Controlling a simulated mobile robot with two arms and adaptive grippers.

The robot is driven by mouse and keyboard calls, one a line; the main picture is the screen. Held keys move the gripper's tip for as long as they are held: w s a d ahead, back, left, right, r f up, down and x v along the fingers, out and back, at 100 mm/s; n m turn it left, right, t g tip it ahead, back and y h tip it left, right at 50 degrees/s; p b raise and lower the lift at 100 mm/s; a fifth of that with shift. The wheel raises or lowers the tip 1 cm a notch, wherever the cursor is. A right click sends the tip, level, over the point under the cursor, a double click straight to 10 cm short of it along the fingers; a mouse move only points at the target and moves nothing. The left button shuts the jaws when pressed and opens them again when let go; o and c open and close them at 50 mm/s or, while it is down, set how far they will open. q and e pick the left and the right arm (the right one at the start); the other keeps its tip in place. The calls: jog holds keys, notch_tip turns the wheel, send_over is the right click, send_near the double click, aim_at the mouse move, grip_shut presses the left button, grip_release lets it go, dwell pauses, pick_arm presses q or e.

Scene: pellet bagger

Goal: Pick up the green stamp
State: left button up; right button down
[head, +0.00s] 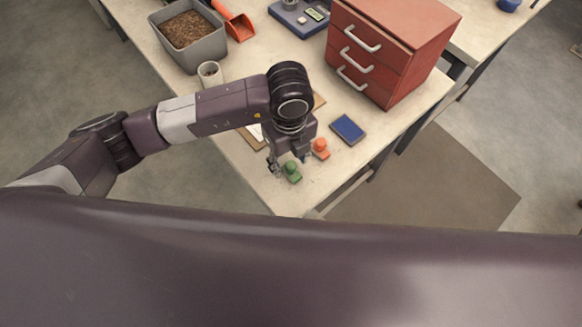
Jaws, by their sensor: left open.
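The green stamp (292,174) stands on the table near its front corner, with a rounded knob on a flat base. My left gripper (289,164) is above and just behind it, pointing down. Its fingers are spread, one to the left of the stamp and one towards the right, and it is empty. I cannot tell whether a finger touches the stamp. An orange-red stamp (320,150) stands close to the right finger. My right gripper is not in view.
A dark blue pad (347,129) lies right of the stamps. A clipboard is partly hidden under my arm. A red drawer unit (372,50), a grey bin of pellets (219,46), an orange scoop (240,27), a cup (210,76) and a scale (290,18) stand farther back.

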aim_at(291, 165)
pick_arm(q)
notch_tip(291, 165, down, 4)
jog(key=shift+d+r+p, duration=0.15)
jog(key=shift+r+p, duration=0.05)
jog(key=shift+p, duration=0.7)
jog(key=shift+f, duration=0.6)
grip_shut()
